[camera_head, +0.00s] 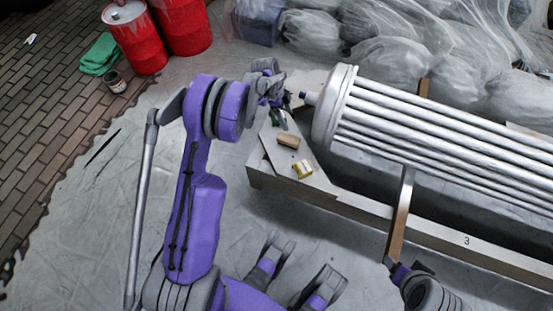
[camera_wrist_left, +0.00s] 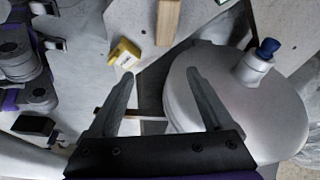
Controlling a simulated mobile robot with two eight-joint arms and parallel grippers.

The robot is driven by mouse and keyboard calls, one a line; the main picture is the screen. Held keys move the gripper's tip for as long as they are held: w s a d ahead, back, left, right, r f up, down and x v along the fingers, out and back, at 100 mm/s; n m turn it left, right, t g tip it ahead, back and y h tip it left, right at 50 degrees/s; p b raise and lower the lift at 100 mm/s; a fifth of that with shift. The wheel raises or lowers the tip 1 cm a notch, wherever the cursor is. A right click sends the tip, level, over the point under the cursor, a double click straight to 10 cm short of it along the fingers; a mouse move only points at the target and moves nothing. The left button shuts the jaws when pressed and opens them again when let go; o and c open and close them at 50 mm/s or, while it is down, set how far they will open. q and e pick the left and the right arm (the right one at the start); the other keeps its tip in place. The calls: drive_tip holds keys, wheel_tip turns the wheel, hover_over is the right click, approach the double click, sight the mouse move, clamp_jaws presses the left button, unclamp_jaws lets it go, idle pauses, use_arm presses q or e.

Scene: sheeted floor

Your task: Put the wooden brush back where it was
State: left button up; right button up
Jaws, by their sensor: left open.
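A small light-brown wooden piece (camera_head: 288,141) lies on the grey bench top; it also shows at the top edge of the left wrist view (camera_wrist_left: 167,20). It looks like the wooden brush, but I see no bristles. My left gripper (camera_head: 274,98) is over the far end of the bench, beside the end of the silver ribbed cylinder (camera_head: 335,105). In the left wrist view its two fingers (camera_wrist_left: 160,76) are apart, and the wooden piece lies beyond their tips. A thin brownish strip (camera_wrist_left: 147,117) shows between the fingers, too small to identify. My right gripper (camera_head: 396,270) is partly visible at the lower right.
A yellow block (camera_head: 302,170) lies near the wooden piece. The cylinder's round end cap has a blue-tipped fitting (camera_wrist_left: 268,47). Red drums (camera_head: 137,40), a green cloth (camera_head: 100,54) and a small can (camera_head: 115,82) stand at the upper left. Plastic-wrapped bundles (camera_head: 390,62) lie behind the cylinder.

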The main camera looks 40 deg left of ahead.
use_arm(q)
drive_tip(key=s+d+r+n+t+y, duration=0.1)
drive_tip(key=s+d+r+n, duration=0.2)
drive_tip(key=s+d+r, duration=0.3)
drive_tip(key=s+d+r+n+y, duration=0.1)
drive_tip(key=s+d+r+n, duration=0.3)
drive_tip(key=r, duration=0.5)
drive_tip(key=s+d+r+n+t, duration=0.1)
drive_tip(key=s+d+n, duration=0.2)
drive_tip(key=s, duration=0.6)
drive_tip(key=s+d+n+t+y, duration=0.1)
drive_tip(key=s+d+n, duration=0.2)
drive_tip(key=s, duration=0.7)
drive_tip(key=shift+r+y, duration=0.3)
drive_tip(key=shift+r, duration=0.05)
